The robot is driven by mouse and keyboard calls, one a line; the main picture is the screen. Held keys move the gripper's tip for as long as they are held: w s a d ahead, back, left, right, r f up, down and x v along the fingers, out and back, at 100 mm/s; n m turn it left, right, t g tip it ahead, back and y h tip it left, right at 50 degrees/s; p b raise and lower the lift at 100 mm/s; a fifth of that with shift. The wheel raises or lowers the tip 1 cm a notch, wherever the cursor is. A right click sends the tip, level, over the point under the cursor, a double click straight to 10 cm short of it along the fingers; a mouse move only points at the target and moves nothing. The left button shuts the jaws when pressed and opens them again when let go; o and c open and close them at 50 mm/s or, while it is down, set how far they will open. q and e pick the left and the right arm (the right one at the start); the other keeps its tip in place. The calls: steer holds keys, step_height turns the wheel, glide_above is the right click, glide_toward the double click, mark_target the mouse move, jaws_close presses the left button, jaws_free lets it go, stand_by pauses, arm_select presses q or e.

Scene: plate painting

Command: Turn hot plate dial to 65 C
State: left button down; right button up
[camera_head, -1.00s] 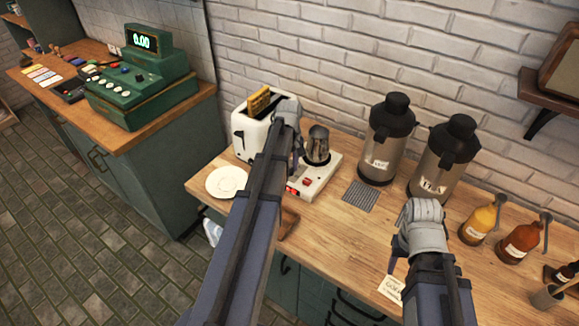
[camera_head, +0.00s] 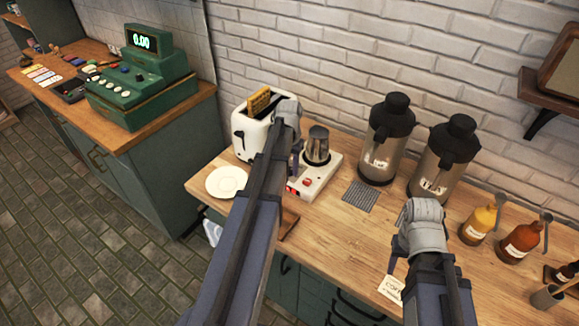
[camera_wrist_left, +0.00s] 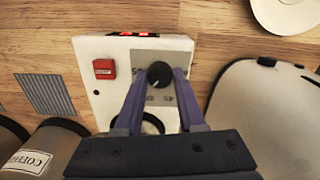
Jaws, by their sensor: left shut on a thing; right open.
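The white hot plate (camera_head: 322,177) stands on the wooden counter, with a metal pitcher (camera_head: 317,146) on it. In the left wrist view the hot plate (camera_wrist_left: 94,52) has a black dial (camera_wrist_left: 159,74) on a grey panel and a red switch (camera_wrist_left: 104,69). My left gripper (camera_wrist_left: 160,80) is shut on the dial, one finger on each side. Its fingers are mostly hidden behind my arm in the head view. The dial's setting is too small to read. My right gripper (camera_head: 408,222) is open and empty above the counter, right of the hot plate.
A white toaster (camera_head: 250,136) with toast stands left of the hot plate, close to my left arm. A white plate (camera_head: 226,181) lies at the counter's left end. Two urns (camera_head: 387,140) (camera_head: 444,160) and several bottles (camera_head: 480,222) stand to the right.

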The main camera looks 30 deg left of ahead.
mark_target(290, 169)
arm_select(q)
steer(key=m, duration=0.5)
steer(key=shift+m, duration=0.3)
steer(key=m, duration=0.4)
steer(key=shift+m, duration=0.4)
steer(key=c, duration=0.5)
jaws_free()
steer(key=shift+r, duration=0.1)
arm_select(e)
steer(key=shift+r, duration=0.1)
arm_select(q)
step_height(290, 169, up, 8)
steer(key=p, duration=0.8)
steer(key=shift+f, duration=0.2)
arm_select(e)
step_height(290, 169, up, 8)
